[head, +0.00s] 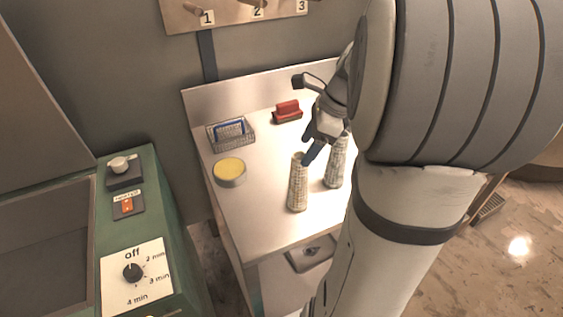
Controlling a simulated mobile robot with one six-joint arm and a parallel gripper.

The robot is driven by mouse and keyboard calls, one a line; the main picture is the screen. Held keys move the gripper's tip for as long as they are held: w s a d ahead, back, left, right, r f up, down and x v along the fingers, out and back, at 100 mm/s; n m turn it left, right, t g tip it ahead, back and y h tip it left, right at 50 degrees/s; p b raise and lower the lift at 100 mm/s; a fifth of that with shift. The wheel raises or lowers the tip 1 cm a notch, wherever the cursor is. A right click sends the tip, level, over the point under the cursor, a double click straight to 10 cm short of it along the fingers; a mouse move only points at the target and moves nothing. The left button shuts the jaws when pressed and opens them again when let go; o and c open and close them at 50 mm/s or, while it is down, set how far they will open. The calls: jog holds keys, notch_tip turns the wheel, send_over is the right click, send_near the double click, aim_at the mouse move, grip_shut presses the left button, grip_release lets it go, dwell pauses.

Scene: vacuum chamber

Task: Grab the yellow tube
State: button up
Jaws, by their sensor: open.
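No plainly yellow tube shows. Two upright, slightly tapered tubes with a pale, greyish mottled surface stand on the white bench: a front tube (298,184) and a tube behind it to the right (336,165), partly covered by my arm. My gripper (304,118) is open above the bench, its dark fingertips spread apart. One fingertip is near the top of the front tube in the picture; I cannot tell whether it touches. Nothing shows between the fingers. The only yellow is the top of a low round tin (229,170), left of the tubes.
A wire basket with a blue item (230,132) and a red-and-dark block (287,112) sit toward the back of the bench (258,220). Numbered pegs (257,8) are on the wall. A green machine with a dial (133,272) stands at left. My arm covers the bench's right side.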

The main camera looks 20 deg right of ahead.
aim_at(297, 163)
jog(key=x, duration=0.7)
jog(key=shift+w+f, duration=0.1)
jog(key=shift+c, duration=0.3)
jog(key=c, duration=1.2)
jog(key=shift+c, duration=0.2)
